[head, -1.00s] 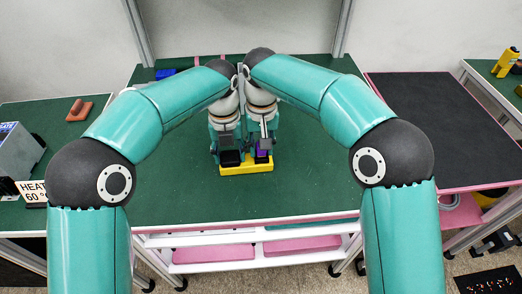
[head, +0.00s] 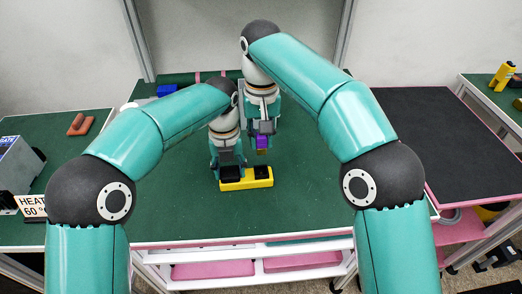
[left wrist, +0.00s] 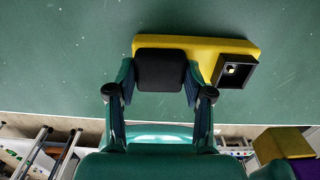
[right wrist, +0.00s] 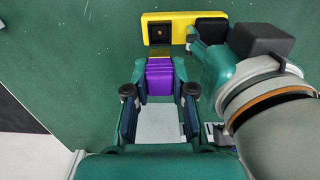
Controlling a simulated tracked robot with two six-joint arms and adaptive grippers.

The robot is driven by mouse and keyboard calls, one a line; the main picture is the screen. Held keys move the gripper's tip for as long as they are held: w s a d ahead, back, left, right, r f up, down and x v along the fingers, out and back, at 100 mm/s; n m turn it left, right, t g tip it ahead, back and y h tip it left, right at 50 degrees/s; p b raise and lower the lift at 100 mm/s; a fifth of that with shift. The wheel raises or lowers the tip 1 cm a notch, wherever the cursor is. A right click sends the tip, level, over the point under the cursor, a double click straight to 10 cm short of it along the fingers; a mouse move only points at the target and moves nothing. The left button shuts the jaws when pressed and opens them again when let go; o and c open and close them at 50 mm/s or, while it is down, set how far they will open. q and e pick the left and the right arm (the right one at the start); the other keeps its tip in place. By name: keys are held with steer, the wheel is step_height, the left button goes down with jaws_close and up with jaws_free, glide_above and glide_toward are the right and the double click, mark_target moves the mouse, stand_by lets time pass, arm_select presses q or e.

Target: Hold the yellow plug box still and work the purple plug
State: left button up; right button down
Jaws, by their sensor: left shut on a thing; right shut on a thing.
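The yellow plug box (head: 246,183) lies on the green table, its long side running left to right. My left gripper (head: 229,166) is shut on the black block (left wrist: 160,72) at the box's left end. The box's right end carries a black open socket (left wrist: 234,70), also visible in the right wrist view (right wrist: 160,35), with a small light contact inside. My right gripper (right wrist: 160,92) is shut on the purple plug (right wrist: 160,78), which has a dull yellow end. In the head view the plug (head: 262,142) hangs above and apart from the socket.
A blue block (head: 167,90) lies at the back of the table. A red-brown piece (head: 79,124) and a grey machine (head: 17,168) are on the left. A dark mat (head: 440,135) covers the right table. The green table around the box is clear.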

steer(key=shift+r, duration=0.85)
arm_select(q)
steer(key=o, duration=1.4)
arm_select(e)
step_height(320, 180, up, 6)
steer(key=p, duration=0.5)
steer(key=shift+f+p, duration=0.15)
steer(key=shift+p, duration=0.2)
arm_select(q)
step_height(320, 180, up, 11)
steer(key=shift+f, duration=0.15)
